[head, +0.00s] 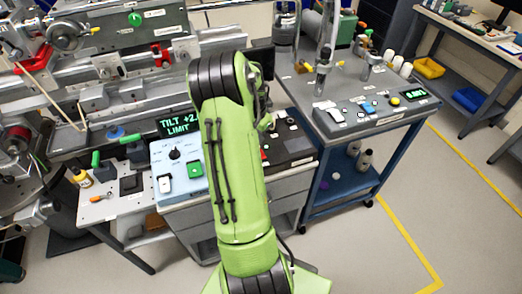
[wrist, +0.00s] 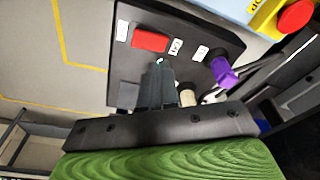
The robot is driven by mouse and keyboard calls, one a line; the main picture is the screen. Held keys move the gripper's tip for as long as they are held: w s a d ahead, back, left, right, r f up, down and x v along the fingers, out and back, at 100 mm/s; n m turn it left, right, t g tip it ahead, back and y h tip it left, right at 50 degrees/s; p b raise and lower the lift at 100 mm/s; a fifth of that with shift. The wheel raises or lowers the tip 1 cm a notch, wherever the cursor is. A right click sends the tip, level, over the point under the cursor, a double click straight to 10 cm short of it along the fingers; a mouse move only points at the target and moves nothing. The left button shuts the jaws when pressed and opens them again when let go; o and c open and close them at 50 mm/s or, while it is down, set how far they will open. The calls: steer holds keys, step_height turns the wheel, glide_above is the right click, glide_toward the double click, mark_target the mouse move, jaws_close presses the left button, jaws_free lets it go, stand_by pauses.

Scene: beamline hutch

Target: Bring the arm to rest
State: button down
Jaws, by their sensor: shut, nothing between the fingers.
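My green arm (head: 236,150) rises from the bottom middle of the head view, reaching over the control bench and bending down at its far end. In that view its wrist is mostly behind the upper link and the fingers are hidden. In the wrist view my gripper (wrist: 160,68) shows dark fingers, closed together and empty. They point at a black panel (wrist: 125,65) with a red rectangular part (wrist: 150,40), white labels and a purple knob (wrist: 222,70). The fingertips overlap the panel in the picture; I cannot tell whether they touch it.
A light blue box with a "TILT" display (head: 180,124) stands left of my arm. A blue-framed cart (head: 335,180) with instruments stands to the right. A red button on a yellow box (wrist: 294,16) is at the wrist view's upper right. Floor with yellow lines (head: 405,235) is clear at right.

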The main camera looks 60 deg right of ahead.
step_height(320, 180, up, 2)
steer(key=shift+r+p, duration=0.2)
steer(key=shift+p, duration=0.45)
